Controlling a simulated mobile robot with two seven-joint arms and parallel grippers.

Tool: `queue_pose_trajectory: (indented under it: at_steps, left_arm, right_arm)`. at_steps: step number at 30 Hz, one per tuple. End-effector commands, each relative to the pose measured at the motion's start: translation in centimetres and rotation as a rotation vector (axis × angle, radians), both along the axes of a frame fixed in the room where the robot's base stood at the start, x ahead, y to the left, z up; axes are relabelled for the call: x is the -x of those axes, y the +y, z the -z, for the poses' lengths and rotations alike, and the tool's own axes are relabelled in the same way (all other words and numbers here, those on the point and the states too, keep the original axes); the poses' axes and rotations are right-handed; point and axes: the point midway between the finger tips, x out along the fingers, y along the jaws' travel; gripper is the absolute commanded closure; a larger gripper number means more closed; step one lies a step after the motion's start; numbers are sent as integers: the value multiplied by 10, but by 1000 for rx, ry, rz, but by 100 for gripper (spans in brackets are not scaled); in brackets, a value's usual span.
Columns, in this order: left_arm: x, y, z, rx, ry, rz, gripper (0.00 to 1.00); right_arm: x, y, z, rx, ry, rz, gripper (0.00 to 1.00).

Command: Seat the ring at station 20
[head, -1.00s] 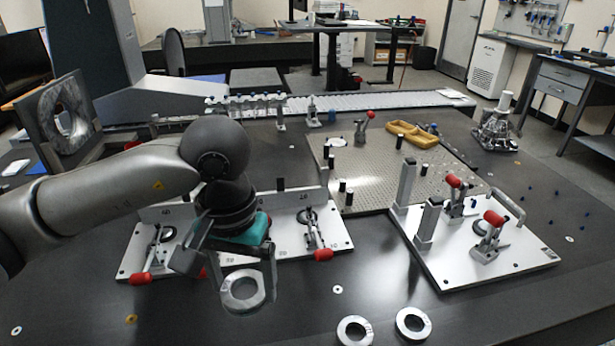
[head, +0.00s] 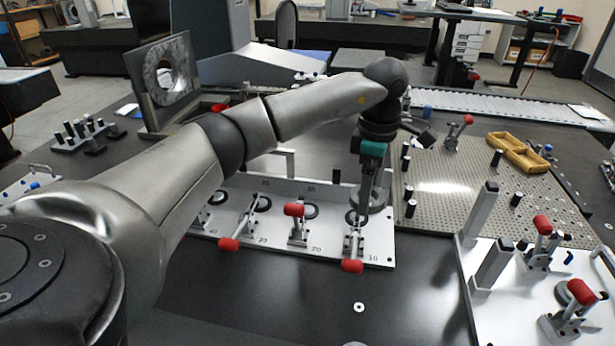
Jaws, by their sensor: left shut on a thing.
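The grey ring (head: 378,203) hangs from my left gripper (head: 370,192), whose narrow jaws are shut on it. It is above or at the right end of the white fixture plate (head: 290,259), behind the rightmost red-handled clamp (head: 353,240). I cannot tell whether it touches the plate. The plate holds a row of stations with clamps and dark round seats. The label at the right end looks like 10. The one to its left, by a clamp (head: 297,228) and a seat (head: 310,211), looks like 20. My right gripper is not in view.
A perforated plate (head: 450,200) with black pins and a yellow tray (head: 518,152) lies right of the fixture. Another white plate (head: 490,318) with posts and red-handled clamps stands at the right front.

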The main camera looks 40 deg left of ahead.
Motion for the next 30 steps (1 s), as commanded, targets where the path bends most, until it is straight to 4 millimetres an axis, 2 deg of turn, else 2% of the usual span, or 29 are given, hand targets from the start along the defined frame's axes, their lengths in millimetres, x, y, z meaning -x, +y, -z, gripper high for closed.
queue_pose_trajectory:
  at_steps: [3, 9, 15, 21, 25, 30]
  left_arm:
    - [-16, 23, 5, 3, -3, -306, 100]
    - [-32, 64, 18, 2, -1, -820, 100]
    - [-39, 105, 33, 1, 0, -1322, 100]
    - [-37, 143, 50, 0, 1, -1793, 100]
    - [-33, 161, 58, 0, -1, -2026, 100]
    - [-28, 174, 65, 1, -2, -2205, 100]
  right_arm:
    - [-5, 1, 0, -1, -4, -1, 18]
    - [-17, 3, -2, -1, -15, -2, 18]
    - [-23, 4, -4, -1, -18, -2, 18]
    - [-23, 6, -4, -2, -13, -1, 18]
    - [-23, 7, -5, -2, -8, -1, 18]
    - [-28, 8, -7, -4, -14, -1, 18]
